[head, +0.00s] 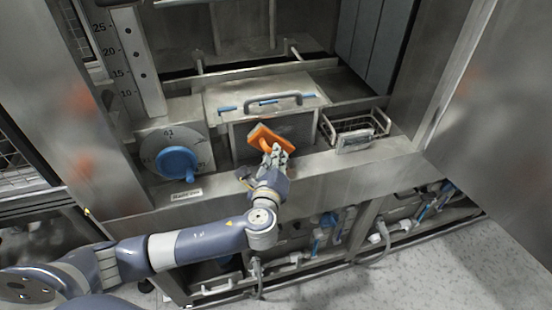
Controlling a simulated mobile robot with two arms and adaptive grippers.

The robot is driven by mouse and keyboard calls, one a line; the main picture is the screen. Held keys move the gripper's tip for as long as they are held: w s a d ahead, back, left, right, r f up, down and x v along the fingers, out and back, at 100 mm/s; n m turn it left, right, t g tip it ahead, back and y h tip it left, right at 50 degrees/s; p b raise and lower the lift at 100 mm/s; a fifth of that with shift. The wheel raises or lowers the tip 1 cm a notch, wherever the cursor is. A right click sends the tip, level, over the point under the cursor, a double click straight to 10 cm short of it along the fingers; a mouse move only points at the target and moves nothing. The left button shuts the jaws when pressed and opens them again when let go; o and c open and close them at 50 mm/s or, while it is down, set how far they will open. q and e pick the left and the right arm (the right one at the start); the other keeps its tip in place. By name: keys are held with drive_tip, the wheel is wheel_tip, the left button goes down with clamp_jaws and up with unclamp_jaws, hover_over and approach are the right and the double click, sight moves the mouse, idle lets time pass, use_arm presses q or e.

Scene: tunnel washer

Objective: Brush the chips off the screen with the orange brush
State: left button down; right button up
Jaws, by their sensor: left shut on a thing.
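The orange brush (265,135) is in my left gripper (275,154), which is shut on it. The brush is held at the front of a grey metal box with a handle on its lid, inside the machine's opening. The screen seems to be the dark grey panel (298,131) on the front of that box, beside and behind the brush. I cannot tell whether the brush touches it. Chips are too small to make out. My right gripper is not in view.
A blue round knob (177,164) on a dial plate stands to the left. A wire basket (354,130) sits to the right. A metal ledge (330,171) runs along the front, with pipes and hoses (378,238) below. An open steel door (498,150) stands at the far right.

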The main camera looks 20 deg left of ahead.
use_arm(q)
drive_tip(key=shift+w+a+r, duration=0.1)
drive_tip(key=shift+w+a, duration=0.15)
drive_tip(key=shift+w, duration=0.15)
drive_tip(key=shift+d, duration=0.1)
drive_tip(key=shift+w+d, duration=0.55)
drive_tip(key=shift+d, duration=0.25)
drive_tip(key=shift+w+d, duration=0.5)
drive_tip(key=shift+d, duration=0.3)
drive_tip(key=shift+w+d+b, duration=0.15)
drive_tip(key=shift+w+d, duration=0.45)
drive_tip(key=shift+d, duration=0.2)
drive_tip(key=shift+w+d+b, duration=0.15)
drive_tip(key=shift+w+d, duration=0.45)
drive_tip(key=shift+d, duration=0.2)
drive_tip(key=shift+p, duration=0.3)
drive_tip(key=shift+s+a+p, duration=0.3)
drive_tip(key=shift+a+p, duration=0.05)
drive_tip(key=shift+a, duration=0.25)
drive_tip(key=shift+s+a+p, duration=0.5)
drive_tip(key=shift+s+a, duration=0.1)
drive_tip(key=shift+a, duration=0.35)
drive_tip(key=shift+s+a+p, duration=0.5)
drive_tip(key=shift+s+a, duration=0.1)
drive_tip(key=shift+a, duration=0.3)
drive_tip(key=shift+s+a+p, duration=0.4)
drive_tip(key=shift+s+a, duration=0.35)
drive_tip(key=shift+a, duration=0.25)
